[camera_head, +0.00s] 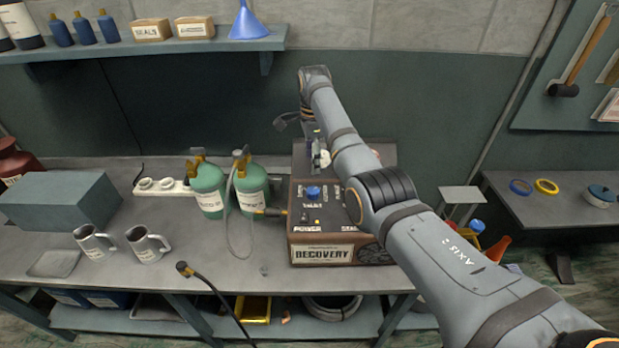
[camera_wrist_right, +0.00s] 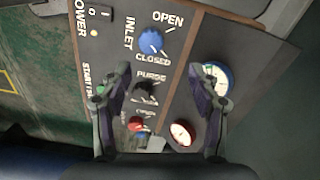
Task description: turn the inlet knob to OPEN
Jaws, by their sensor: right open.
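The brown recovery machine (camera_head: 322,254) stands on the bench, with its dark control panel on top. Its blue inlet knob (camera_head: 313,192) also shows in the right wrist view (camera_wrist_right: 151,41), between the printed words OPEN and CLOSED. I cannot tell which word the knob points to. My right gripper (camera_wrist_right: 160,76) is open and empty above the panel, its fingers spread on either side of a black purge knob (camera_wrist_right: 146,90). The inlet knob lies beyond the fingertips in that view, apart from them. In the head view the right gripper is small and partly hidden. My left gripper is not visible.
Two green cylinders (camera_head: 209,190) with a hose stand left of the machine. In the wrist view, gauges (camera_wrist_right: 182,133) and a red button (camera_wrist_right: 136,124) sit close to the fingers. Two mugs (camera_head: 148,244) and a grey box (camera_head: 62,201) occupy the bench's left.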

